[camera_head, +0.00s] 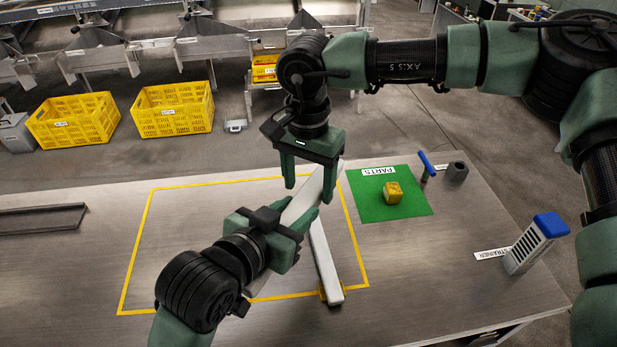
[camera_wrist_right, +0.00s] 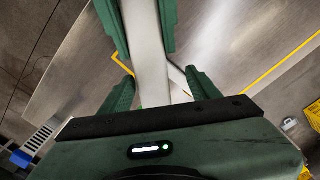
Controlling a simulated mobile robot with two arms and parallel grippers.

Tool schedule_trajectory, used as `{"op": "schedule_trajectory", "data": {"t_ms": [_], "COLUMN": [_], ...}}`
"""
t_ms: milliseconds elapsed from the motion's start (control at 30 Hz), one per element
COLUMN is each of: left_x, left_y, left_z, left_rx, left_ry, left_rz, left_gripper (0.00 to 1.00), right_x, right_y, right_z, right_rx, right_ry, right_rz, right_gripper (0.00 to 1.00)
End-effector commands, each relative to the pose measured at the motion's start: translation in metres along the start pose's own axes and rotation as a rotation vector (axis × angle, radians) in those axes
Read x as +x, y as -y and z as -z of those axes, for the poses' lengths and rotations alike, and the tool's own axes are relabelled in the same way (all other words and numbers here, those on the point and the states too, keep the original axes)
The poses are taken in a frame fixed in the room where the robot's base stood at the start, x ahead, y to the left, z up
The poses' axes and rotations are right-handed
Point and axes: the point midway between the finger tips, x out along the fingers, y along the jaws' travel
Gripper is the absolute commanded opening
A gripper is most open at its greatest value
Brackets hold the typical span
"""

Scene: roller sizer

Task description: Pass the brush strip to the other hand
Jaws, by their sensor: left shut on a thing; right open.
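The brush strip (camera_head: 304,200) is a long pale grey bar, held slanted above the table. My left gripper (camera_head: 296,226) is shut on it; its green fingers also show on both sides of the strip (camera_wrist_right: 147,40) in the right wrist view. My right gripper (camera_head: 308,182) is open, pointing down at the strip's upper part. In the right wrist view the strip's near part lies between the open right fingers (camera_wrist_right: 160,92), with gaps at the sides. Bristles cannot be made out.
A blue-topped strainer (camera_head: 537,243) stands at right. The yellow-outlined table's left part is clear.

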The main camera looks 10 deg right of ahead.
Motion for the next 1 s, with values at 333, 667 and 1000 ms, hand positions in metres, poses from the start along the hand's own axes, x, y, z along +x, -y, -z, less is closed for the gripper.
{"op": "schedule_trajectory", "data": {"t_ms": [333, 667, 1000], "left_x": [0.000, 0.000, -0.013], "left_y": [-0.003, -0.001, -0.001], "left_z": [0.001, 0.001, 0.034], "left_rx": [0.000, 0.000, 0.002], "left_ry": [-0.004, -0.002, -0.009], "left_rz": [-0.007, -0.004, -0.003], "left_gripper": [0.00, 0.62, 0.62], "right_x": [-0.001, -0.001, -0.001], "right_y": [0.001, 0.001, 0.000], "right_z": [0.000, 0.000, 0.000], "right_rx": [0.000, 0.000, 0.000], "right_ry": [0.000, 0.000, 0.000], "right_rz": [0.004, 0.004, 0.002], "right_gripper": [0.00, 0.00, 0.00]}}
